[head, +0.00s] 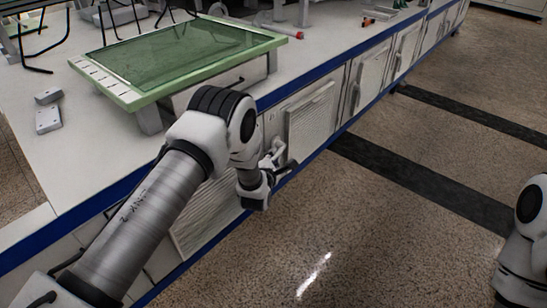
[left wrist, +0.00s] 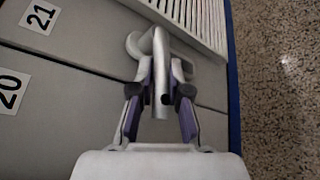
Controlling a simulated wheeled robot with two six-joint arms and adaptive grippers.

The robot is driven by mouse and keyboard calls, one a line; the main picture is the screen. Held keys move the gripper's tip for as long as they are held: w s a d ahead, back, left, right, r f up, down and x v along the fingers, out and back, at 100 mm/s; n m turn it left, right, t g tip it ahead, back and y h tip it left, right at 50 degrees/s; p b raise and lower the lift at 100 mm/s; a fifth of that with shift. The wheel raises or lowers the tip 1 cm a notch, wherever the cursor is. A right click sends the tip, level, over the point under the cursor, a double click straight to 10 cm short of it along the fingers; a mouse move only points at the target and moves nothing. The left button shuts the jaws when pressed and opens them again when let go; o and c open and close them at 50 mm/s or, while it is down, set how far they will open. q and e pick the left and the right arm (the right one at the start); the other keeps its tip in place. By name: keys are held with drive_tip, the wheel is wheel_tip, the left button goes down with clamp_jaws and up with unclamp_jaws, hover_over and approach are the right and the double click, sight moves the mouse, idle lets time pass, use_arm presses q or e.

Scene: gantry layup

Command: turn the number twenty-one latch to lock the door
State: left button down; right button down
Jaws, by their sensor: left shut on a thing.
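In the left wrist view a silver lever latch (left wrist: 158,50) sticks out from a grey cabinet front beside the number 21 label (left wrist: 40,17). My left gripper (left wrist: 160,92) is shut on the latch handle, one finger on each side of it. In the head view my left gripper (head: 277,165) is at the cabinet front below the bench top; the latch is too small and covered there to make out. My right gripper is not in view; only part of my right arm shows at the right edge.
A number 20 label (left wrist: 9,92) is on the neighbouring panel. A louvered panel (left wrist: 196,20) lies close by the latch. A green-framed glass board (head: 180,60) and small grey blocks (head: 48,119) rest on the bench top (head: 25,170). The speckled floor (head: 330,235) in front is clear.

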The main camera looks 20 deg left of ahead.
use_arm(q)
drive_tip(key=shift+f, duration=0.1)
drive_tip(key=f+n+t+b, duration=0.1)
drive_tip(key=t+b, duration=0.1)
drive_tip(key=f+n+t+b, duration=0.1)
drive_tip(key=t+b, duration=0.1)
drive_tip(key=w+n+t+y+b, duration=0.1)
drive_tip(key=t+b, duration=0.1)
drive_tip(key=shift+w+d+f+n+b, duration=0.1)
drive_tip(key=shift+d+f+n+b, duration=0.1)
drive_tip(key=shift+f+n+b, duration=0.15)
idle(0.5)
drive_tip(key=c, duration=1.1)
unclamp_jaws()
drive_tip(key=shift+c, duration=0.2)
